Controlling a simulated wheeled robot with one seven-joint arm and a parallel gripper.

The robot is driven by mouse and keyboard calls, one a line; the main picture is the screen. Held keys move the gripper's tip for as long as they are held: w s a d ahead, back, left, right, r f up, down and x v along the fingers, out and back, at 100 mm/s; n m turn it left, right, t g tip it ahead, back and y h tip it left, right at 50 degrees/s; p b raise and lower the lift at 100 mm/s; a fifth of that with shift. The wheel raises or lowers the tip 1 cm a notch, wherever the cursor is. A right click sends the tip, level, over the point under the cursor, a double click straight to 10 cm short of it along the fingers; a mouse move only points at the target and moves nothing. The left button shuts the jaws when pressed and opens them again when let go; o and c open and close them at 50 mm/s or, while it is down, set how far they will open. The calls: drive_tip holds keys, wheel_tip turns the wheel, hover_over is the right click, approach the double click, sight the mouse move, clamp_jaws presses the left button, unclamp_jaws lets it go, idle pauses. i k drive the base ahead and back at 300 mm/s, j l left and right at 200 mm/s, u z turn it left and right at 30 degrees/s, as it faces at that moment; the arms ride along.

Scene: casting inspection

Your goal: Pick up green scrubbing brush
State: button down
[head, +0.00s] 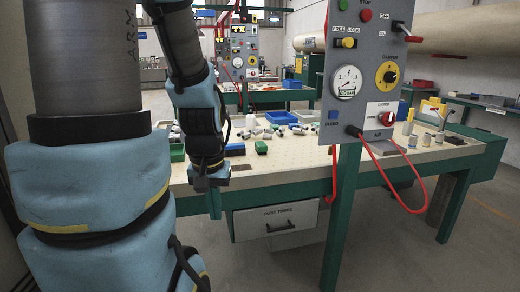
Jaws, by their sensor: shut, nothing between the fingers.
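A small green block-like thing (261,147) lies on the pale perforated table top (300,160), near its front edge. It may be the green scrubbing brush, but it is too small to be sure. A second green thing (177,152) shows at the left, partly hidden by my arm. My gripper (209,182) hangs at the table's front edge, left of the small green block and apart from it. It is small and dark in the picture, and looks shut and empty.
A blue tray (281,117) and several grey metal castings stand on the table behind the green block. A flat dark blue thing (235,149) lies left of it. A grey control panel (368,75) on a green post, with a red hose (385,175), rises in front of the table.

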sight(261, 148)
drive_tip(key=u, duration=0.45)
drive_tip(key=i+l+u, duration=0.25)
drive_tip(key=l+u, duration=0.25)
drive_tip(key=l, duration=0.2)
drive_tip(key=i+l+u, duration=0.25)
drive_tip(key=l, duration=0.15)
drive_tip(key=i+l, duration=0.1)
drive_tip(key=l, duration=0.55)
drive_tip(key=l+u, duration=0.15)
drive_tip(key=l, duration=0.55)
drive_tip(key=i, duration=0.05)
